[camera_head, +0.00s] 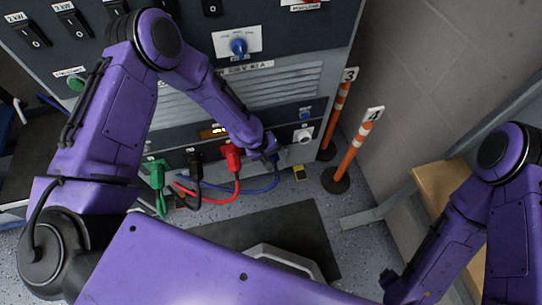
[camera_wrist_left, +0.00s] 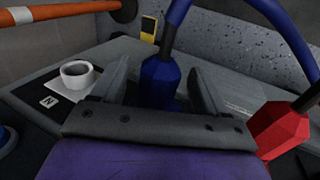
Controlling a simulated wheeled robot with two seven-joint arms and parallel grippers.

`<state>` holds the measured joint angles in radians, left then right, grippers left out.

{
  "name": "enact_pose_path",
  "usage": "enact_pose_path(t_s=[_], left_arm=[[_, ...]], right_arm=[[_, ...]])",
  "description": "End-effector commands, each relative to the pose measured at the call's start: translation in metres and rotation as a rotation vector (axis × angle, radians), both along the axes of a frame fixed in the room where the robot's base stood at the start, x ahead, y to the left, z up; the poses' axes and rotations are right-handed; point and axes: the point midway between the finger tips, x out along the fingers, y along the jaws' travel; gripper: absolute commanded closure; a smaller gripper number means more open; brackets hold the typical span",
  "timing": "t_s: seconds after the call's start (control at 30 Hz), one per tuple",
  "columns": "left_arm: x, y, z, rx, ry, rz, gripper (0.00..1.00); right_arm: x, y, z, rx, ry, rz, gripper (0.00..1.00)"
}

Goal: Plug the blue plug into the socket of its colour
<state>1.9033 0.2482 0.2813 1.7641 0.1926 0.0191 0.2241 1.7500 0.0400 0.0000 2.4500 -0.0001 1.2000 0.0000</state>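The blue plug (camera_wrist_left: 160,82) stands between the two fingers of my left gripper (camera_wrist_left: 160,88) in the left wrist view, with a narrow gap on each side. The gripper is open around it. Its blue cable (camera_head: 262,190) loops below the panel in the head view. There my left gripper (camera_head: 277,155) is at the panel's lower front, right of the red plug (camera_head: 232,157), and mostly hides the blue plug. The plug's lower end is hidden. A round white socket (camera_wrist_left: 77,74) marked N is empty, left of the gripper; it also shows in the head view (camera_head: 304,135). My right gripper is out of view.
Black (camera_head: 195,160) and green (camera_head: 156,172) plugs with cables are on the panel, left of the red plug. Two orange-and-white posts (camera_head: 358,150) stand right of the cabinet. A yellow device (camera_head: 300,173) is near the cabinet's foot.

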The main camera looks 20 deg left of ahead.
Motion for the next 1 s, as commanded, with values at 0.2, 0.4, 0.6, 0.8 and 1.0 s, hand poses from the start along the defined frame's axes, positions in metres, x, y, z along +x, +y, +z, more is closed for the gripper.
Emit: enact_pose_path(t_s=[0.2,0.4,0.6,0.8,1.0], left_arm=[[-0.001,0.000,0.000,0.000,0.001,0.000,0.13],[-0.001,0.000,0.001,0.001,0.001,-0.001,0.13],[-0.003,0.003,0.013,0.000,0.001,0.000,0.13],[-0.006,0.007,0.027,0.000,0.002,-0.001,0.13],[-0.009,0.012,0.040,0.000,0.001,0.000,0.13]], right_arm=[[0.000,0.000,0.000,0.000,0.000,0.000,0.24],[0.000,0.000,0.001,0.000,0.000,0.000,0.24],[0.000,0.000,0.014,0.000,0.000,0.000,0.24],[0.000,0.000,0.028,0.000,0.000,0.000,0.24],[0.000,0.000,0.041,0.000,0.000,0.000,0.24]])
